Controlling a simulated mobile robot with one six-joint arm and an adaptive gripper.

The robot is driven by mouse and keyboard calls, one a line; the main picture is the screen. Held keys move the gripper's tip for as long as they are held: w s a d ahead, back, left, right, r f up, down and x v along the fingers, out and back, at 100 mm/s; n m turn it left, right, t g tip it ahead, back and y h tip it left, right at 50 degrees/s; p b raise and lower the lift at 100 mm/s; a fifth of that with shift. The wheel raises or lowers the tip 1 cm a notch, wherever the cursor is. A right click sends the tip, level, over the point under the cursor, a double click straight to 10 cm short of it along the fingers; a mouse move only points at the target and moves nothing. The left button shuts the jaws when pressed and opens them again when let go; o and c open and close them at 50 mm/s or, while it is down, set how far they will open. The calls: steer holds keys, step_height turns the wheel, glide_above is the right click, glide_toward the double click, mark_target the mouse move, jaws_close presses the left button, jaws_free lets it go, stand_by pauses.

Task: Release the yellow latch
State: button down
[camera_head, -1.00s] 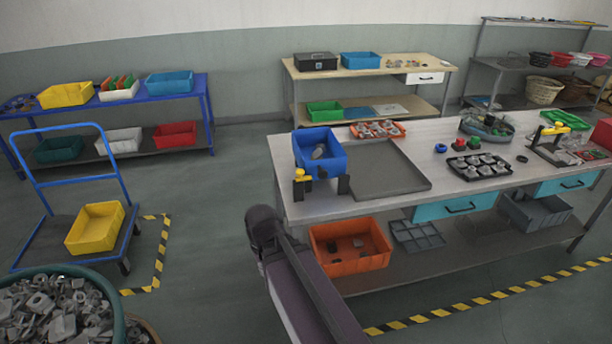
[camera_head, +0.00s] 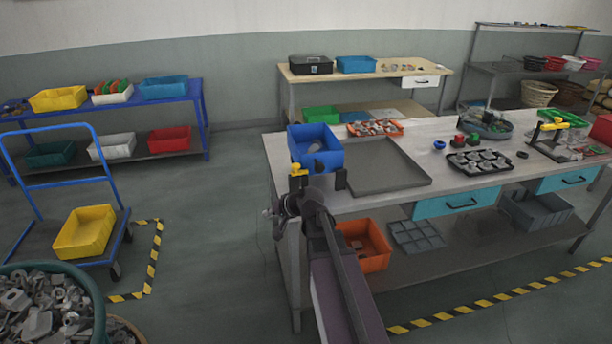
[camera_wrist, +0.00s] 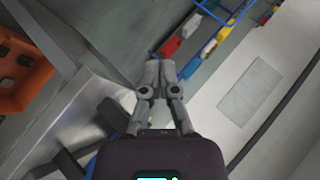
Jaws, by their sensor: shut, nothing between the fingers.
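The yellow latch (camera_head: 298,169) is at the front left corner of the workbench, in front of a blue tub (camera_head: 318,150). Dark blocks stand beside it, and its lower part is hidden behind my arm. My gripper (camera_head: 272,213) is just below and left of the latch in the head view, apart from it. In the wrist view my gripper (camera_wrist: 160,68) has its fingers together with nothing between them. I cannot make out the latch in the wrist view. Several small grey parts lie inside the blue tub.
A grey tray (camera_head: 388,172) lies right of the tub on the workbench. A black tray of parts (camera_head: 480,161) is further right. An orange bin (camera_head: 364,250) sits on the lower shelf. Open floor and a blue trolley (camera_head: 80,262) are to the left.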

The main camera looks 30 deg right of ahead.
steer(key=w+d+r+m+t+h+b, duration=0.1)
steer(key=d+m+t, duration=0.3)
steer(key=d, duration=0.6)
steer(key=w+d+r+m+t+h+b, duration=0.2)
steer(key=w+d+m+t+h+b, duration=0.1)
steer(key=d, duration=0.8)
steer(key=shift+w+d+m+t+b, duration=0.15)
steer(key=shift+w+m+t+b, duration=0.4)
steer(key=shift+m, duration=0.65)
steer(key=shift+w, duration=0.15)
steer(key=shift+g, duration=0.25)
steer(key=shift+w+a+f+b, duration=0.15)
steer(key=shift+w+b, duration=0.1)
steer(key=shift+w, duration=1.4)
steer(key=shift+w+a+f+b, duration=0.1)
steer(key=shift+w+f+b, duration=0.1)
steer(key=shift+w, duration=1.4)
steer(key=shift+w+a+f+b, duration=0.15)
steer(key=shift+w+b, duration=0.1)
steer(key=shift+w, duration=1.4)
steer(key=shift+a, duration=0.1)
